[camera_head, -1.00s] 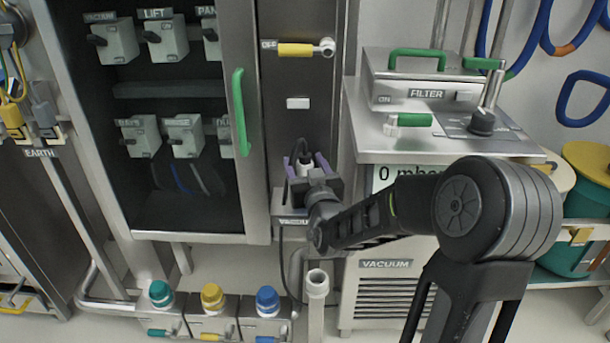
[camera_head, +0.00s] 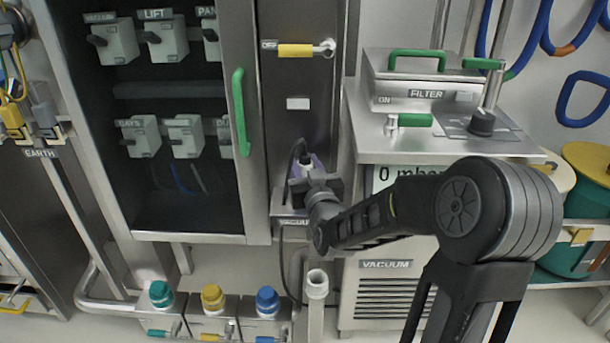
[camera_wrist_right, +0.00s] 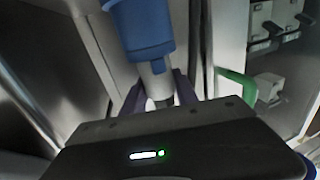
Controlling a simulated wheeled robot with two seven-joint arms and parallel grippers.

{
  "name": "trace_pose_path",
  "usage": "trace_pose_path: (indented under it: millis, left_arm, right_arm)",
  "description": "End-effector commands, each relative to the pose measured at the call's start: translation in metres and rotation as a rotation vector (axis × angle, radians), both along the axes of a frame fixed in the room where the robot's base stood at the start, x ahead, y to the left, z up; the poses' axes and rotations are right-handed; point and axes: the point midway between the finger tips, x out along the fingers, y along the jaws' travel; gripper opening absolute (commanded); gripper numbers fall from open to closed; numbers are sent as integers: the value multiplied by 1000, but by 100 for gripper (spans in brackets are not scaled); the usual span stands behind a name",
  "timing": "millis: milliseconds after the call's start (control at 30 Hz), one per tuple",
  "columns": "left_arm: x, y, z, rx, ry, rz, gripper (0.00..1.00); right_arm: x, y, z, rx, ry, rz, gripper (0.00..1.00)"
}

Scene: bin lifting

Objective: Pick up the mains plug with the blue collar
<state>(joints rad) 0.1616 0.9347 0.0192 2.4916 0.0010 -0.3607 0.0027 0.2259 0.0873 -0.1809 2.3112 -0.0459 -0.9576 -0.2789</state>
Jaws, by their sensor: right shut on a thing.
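The plug with the blue collar (camera_wrist_right: 145,38) fills the top middle of the right wrist view, with a narrower grey part below the collar. My right gripper (camera_wrist_right: 158,92) has its purple fingers on either side of that grey part and is shut on it. In the head view my right gripper (camera_head: 304,168) is at the small ledge marked VACUUM, below the steel panel. There the gripper mostly hides the plug, and its blue collar does not show. A dark cable loops beside it. I cannot tell whether the plug still touches the ledge. My left gripper is not in view.
The open cabinet with a green handle (camera_head: 240,112) stands left of the gripper. The vacuum unit (camera_head: 385,300) with the filter box (camera_head: 425,95) is close on the right. A pale upright pipe (camera_head: 317,285) and teal, yellow and blue-capped units (camera_head: 267,300) stand below.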

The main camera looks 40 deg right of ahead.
Motion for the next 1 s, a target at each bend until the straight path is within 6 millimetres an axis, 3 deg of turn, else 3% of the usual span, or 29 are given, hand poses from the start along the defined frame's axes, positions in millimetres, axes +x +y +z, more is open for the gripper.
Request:
trace_pose_path:
  millis: [133,667,1000]
  left_arm:
    - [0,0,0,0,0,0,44]
    - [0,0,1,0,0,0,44]
    - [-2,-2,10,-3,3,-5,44]
  right_arm:
    - [0,0,0,0,0,0,0]
    - [0,0,2,-1,-2,0,0]
    - [0,0,29,-2,-6,0,0]
